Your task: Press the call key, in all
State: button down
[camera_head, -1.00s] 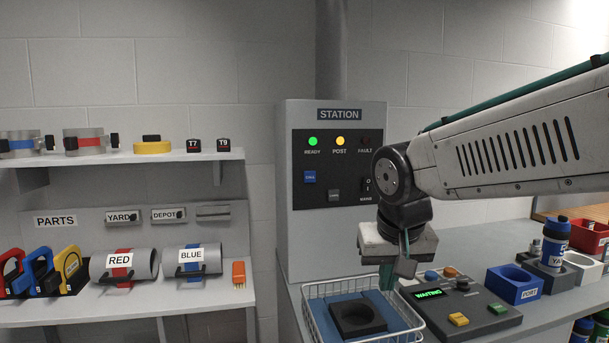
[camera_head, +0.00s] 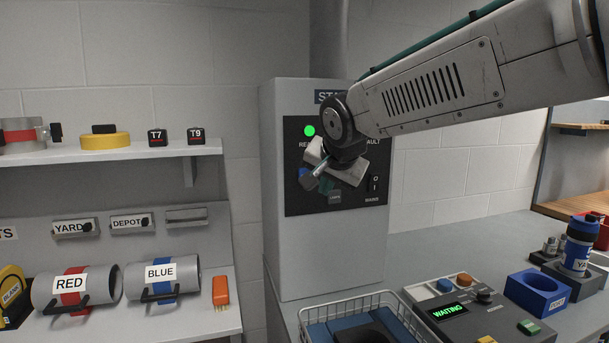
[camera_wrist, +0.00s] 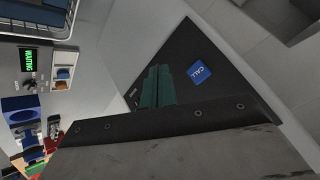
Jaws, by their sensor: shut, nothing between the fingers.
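The blue call key (camera_wrist: 200,72) is on the black panel of the station (camera_head: 320,245). The wrist view shows its CALL label plainly; in the head view my gripper covers most of it. My gripper (camera_wrist: 157,86) is shut and empty, its green fingers side by side. In the head view my gripper (camera_head: 326,183) is in front of the lower part of the panel. In the wrist view the fingertips appear to the left of the key, apart from it in the picture; their distance from the panel is unclear.
Below are a wire basket (camera_head: 352,304) and a console whose display (camera_head: 447,311) reads WAITING. A parts shelf (camera_head: 205,318) stands left.

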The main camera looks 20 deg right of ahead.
jog(key=shift+w+a, duration=0.1)
jog(key=shift+a, duration=0.05)
jog(key=w, duration=0.8)
jog(key=shift+w, duration=0.3)
dwell(2.1)
jog(key=shift+w, duration=0.4)
